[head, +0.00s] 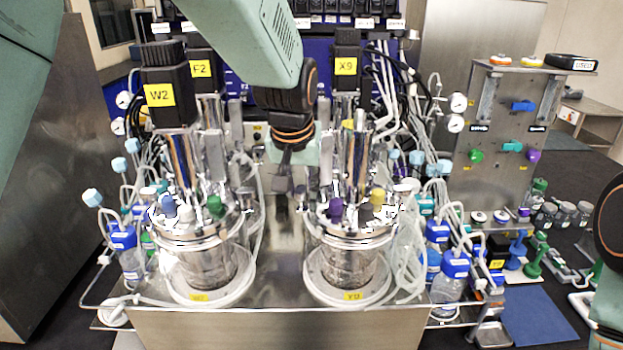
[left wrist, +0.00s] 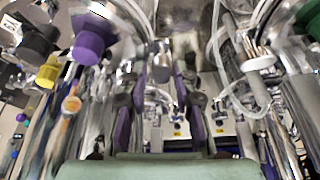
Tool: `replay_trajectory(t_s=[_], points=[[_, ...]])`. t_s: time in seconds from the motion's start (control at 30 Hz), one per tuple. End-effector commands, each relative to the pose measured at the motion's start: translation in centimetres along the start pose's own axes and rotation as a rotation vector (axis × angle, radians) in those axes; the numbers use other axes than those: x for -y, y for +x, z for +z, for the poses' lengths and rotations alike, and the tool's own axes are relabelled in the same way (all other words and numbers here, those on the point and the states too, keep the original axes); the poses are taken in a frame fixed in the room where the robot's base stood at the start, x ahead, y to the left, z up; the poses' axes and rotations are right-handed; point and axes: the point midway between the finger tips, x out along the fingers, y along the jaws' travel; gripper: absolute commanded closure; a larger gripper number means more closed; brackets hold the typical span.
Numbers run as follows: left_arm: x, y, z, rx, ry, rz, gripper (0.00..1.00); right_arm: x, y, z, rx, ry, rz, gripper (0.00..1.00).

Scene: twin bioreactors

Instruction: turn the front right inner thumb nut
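The front right vessel (head: 349,262) is a shiny metal and glass bioreactor on a round white base. On its lid, the purple thumb nut (head: 336,208) sits on the inner side and the yellow thumb nut (head: 377,197) on the outer side. The left wrist view shows the purple nut (left wrist: 88,45) large at upper left, with the yellow nut (left wrist: 47,72) beyond it. My left gripper (head: 291,190) hangs between the two front vessels, left of the purple nut and apart from it. Its purple-sided fingers (left wrist: 162,85) stand apart in the left wrist view. My right gripper is out of view.
The front left vessel (head: 205,265) carries blue (head: 168,206) and green (head: 214,205) nuts. Tall metal columns and looping hoses crowd both vessels. Bottles with blue caps (head: 455,275) stand at right. A narrow gap lies between the vessels.

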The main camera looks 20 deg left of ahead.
Motion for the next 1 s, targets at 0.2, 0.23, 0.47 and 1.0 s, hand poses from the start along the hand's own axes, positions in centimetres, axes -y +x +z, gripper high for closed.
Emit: replay_trajectory(t_s=[0.2,0.23,0.47,1.0], points=[[0.01,0.06,-0.13,0.000,0.000,0.000,0.78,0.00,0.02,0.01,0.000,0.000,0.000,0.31],[0.01,0.07,-0.13,0.001,0.000,0.000,0.80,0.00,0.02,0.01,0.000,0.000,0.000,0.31],[0.03,0.08,-0.10,0.001,0.000,0.000,1.00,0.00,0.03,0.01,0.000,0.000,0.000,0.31],[0.14,0.14,-0.09,0.001,0.072,0.032,1.00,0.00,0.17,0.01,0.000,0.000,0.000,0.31]])
